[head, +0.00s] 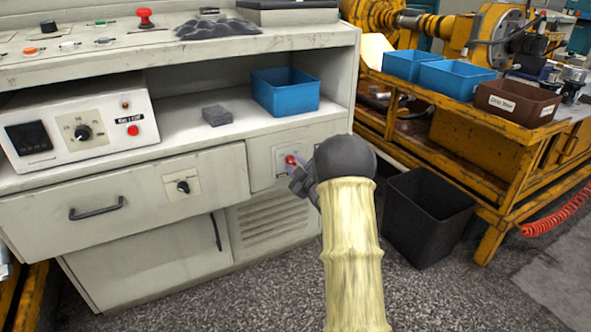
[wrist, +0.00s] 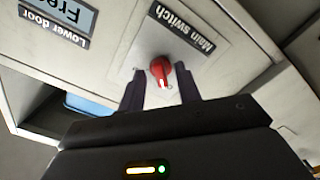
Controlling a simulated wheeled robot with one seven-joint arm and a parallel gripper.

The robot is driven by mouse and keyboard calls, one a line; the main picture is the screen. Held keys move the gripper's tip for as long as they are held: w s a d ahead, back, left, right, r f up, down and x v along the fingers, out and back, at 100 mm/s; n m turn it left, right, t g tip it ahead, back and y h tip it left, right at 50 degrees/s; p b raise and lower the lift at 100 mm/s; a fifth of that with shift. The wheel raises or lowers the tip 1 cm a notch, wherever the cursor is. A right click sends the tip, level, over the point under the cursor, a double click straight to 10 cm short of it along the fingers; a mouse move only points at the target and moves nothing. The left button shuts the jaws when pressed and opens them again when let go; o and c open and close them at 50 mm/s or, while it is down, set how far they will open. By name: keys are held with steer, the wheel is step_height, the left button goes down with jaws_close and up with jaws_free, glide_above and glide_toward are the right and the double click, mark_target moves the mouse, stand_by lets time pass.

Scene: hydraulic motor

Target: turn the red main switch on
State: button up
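The red main switch (wrist: 161,70) is a round red knob with a white mark, on a pale plate on the cabinet front, beside a "Main switch" label (wrist: 184,28). In the head view the red switch (head: 290,160) shows just left of my dark wrist. My gripper (wrist: 160,92) has its two dark fingers apart, one on each side of the knob. I cannot tell whether the fingers touch it. In the head view my gripper (head: 298,178) is at the switch plate, partly hidden by my wrist.
A black rotary knob (head: 183,187) and a drawer handle (head: 96,208) are on the cabinet front to the left. A blue bin (head: 285,91) stands on the shelf above. A black waste bin (head: 428,218) stands on the floor at right, before a yellow workbench (head: 485,165).

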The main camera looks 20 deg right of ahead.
steer(key=shift+w, duration=0.1)
jaws_close()
